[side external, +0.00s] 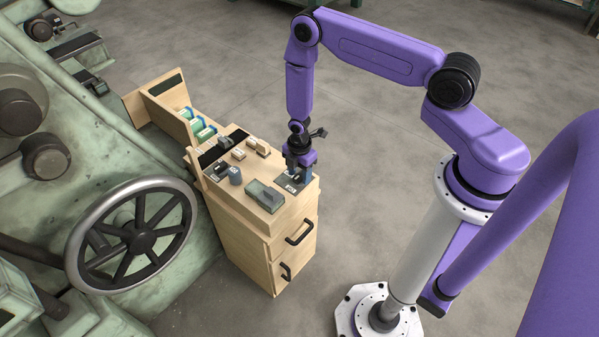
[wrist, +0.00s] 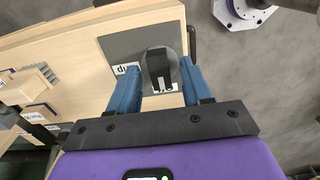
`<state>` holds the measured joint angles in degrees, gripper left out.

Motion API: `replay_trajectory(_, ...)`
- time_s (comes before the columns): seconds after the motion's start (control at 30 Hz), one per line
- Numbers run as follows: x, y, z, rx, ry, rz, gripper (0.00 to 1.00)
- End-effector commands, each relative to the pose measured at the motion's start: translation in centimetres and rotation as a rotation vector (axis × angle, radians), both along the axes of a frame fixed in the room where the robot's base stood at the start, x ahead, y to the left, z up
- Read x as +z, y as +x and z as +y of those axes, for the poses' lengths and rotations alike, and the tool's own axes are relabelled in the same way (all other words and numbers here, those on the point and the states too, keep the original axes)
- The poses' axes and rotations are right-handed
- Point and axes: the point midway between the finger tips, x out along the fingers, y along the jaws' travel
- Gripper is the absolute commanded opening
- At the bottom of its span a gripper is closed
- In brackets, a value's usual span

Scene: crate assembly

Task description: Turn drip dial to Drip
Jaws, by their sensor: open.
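The drip dial (wrist: 158,64) is a round grey disc with a black raised grip, set on a grey plate (wrist: 116,46) on the wooden cabinet top. A partly hidden label starting with "d" lies left of the dial in the wrist view. My gripper (wrist: 158,72) is open, with one blue finger on each side of the dial; I cannot tell whether they touch it. In the side view my gripper (side external: 295,172) is down over the plate at the cabinet's right corner and hides most of the dial. The dial's setting cannot be read.
The wooden cabinet (side external: 243,222) has dark drawer handles on its front. A large handwheel (side external: 138,236) on a green machine is close on the left. Open floor lies to the right.

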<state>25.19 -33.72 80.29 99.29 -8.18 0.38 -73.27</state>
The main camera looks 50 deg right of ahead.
Motion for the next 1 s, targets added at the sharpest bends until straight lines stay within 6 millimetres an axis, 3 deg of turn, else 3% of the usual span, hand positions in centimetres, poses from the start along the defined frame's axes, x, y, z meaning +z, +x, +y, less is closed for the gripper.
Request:
replay_trajectory(0.3, -0.19, -0.02, -0.02, 0.0, 0.0, 0.0, 0.49)
replay_trajectory(0.43, -0.18, -0.02, -0.01, 0.0, 0.0, 0.0, 0.07)
replay_trajectory(0.47, -0.18, -0.03, -0.01, 0.0, 0.0, 0.001, 0.0)
replay_trajectory(0.77, -0.17, -0.05, 0.01, -0.017, 0.0, 0.001, 0.0)
replay_trajectory(1.0, -0.16, -0.01, 0.02, -0.125, 0.001, 0.002, 0.0)
